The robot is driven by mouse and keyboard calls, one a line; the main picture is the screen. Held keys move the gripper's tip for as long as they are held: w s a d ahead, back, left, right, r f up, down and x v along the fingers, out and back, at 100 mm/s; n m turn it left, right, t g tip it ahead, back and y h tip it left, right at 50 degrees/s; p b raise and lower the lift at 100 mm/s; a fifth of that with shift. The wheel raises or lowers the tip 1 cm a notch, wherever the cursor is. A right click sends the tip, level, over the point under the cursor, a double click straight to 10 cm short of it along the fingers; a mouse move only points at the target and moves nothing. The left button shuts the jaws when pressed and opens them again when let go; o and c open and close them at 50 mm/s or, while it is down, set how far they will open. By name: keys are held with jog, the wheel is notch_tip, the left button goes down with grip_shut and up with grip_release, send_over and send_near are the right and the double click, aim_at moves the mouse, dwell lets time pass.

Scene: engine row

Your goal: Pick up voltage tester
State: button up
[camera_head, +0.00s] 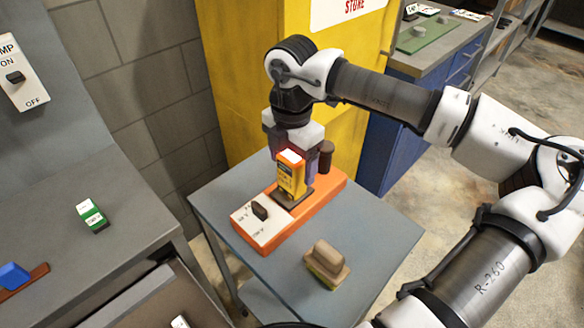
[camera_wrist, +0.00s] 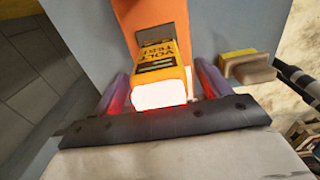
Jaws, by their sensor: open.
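The voltage tester (camera_head: 291,176) is a yellow block with a dark label and a pale top. It stands upright on an orange base (camera_head: 327,189) with a white switch panel, on the small grey table. In the wrist view the tester (camera_wrist: 160,55) shows its lettering, and its near end glows white. My gripper (camera_head: 297,165) points down over the tester. In the wrist view the purple fingers of my gripper (camera_wrist: 160,90) are apart, one on each side of the tester. I cannot tell whether they touch it.
A brown and yellow block (camera_head: 326,264) lies on the grey table (camera_head: 375,225) in front of the orange base. A yellow cabinet (camera_head: 240,80) stands close behind. A grey bench (camera_head: 60,235) at left holds a green and white box (camera_head: 92,216).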

jog(key=shift+c, duration=0.5)
jog(key=c, duration=1.2)
jog(key=shift+r, duration=0.1)
notch_tip(320, 180, up, 20)
jog(key=b, duration=0.3)
